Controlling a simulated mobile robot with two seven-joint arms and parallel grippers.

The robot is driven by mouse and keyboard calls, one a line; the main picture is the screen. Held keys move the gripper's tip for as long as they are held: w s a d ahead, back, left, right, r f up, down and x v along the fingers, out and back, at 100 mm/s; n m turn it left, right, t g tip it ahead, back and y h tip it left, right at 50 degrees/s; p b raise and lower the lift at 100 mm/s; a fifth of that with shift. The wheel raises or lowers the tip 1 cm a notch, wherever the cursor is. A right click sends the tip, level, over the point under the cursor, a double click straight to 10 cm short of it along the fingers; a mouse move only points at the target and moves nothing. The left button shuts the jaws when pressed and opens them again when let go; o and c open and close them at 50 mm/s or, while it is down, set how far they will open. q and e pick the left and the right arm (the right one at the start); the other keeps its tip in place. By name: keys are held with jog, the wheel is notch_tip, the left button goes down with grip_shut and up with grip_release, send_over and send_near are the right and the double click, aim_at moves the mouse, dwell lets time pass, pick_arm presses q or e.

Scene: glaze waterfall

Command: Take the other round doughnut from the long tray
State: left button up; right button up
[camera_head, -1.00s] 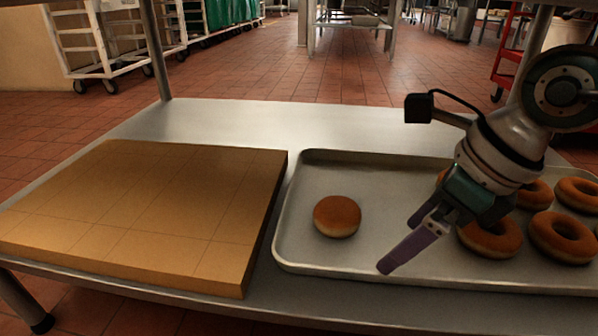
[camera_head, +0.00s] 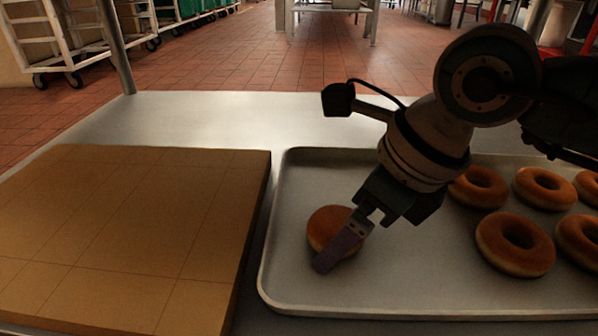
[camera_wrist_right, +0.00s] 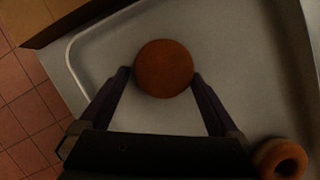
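The round doughnut (camera_head: 328,226), brown with no hole, lies near the left end of the long metal tray (camera_head: 290,180). In the right wrist view the doughnut (camera_wrist_right: 164,68) sits ahead of and between my two fingertips. My right gripper (camera_head: 332,256) is over it in the head view, and its finger hides part of the doughnut. The right gripper (camera_wrist_right: 160,76) is open, with one finger on each side; I cannot tell whether they touch the doughnut. My left gripper is not in view.
Several ring doughnuts (camera_head: 515,245) lie on the right part of the tray; one ring doughnut (camera_wrist_right: 280,158) shows at the lower right of the wrist view. A square wooden board (camera_head: 120,230) lies left of the tray. Bare steel table (camera_head: 230,115) stretches behind both.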

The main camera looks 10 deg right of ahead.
jog(key=shift+s+a, duration=0.15)
jog(key=shift+a, duration=0.05)
jog(key=shift+c, duration=0.7)
jog(key=shift+a, duration=0.15)
jog(key=shift+c, duration=0.7)
jog(key=shift+w+d+r, duration=0.1)
jog(key=shift+w+d, duration=0.1)
jog(key=shift+w, duration=0.25)
jog(key=c, duration=0.4)
jog(key=shift+s, duration=0.2)
jog(key=c, duration=0.3)
jog(key=shift+a, duration=0.1)
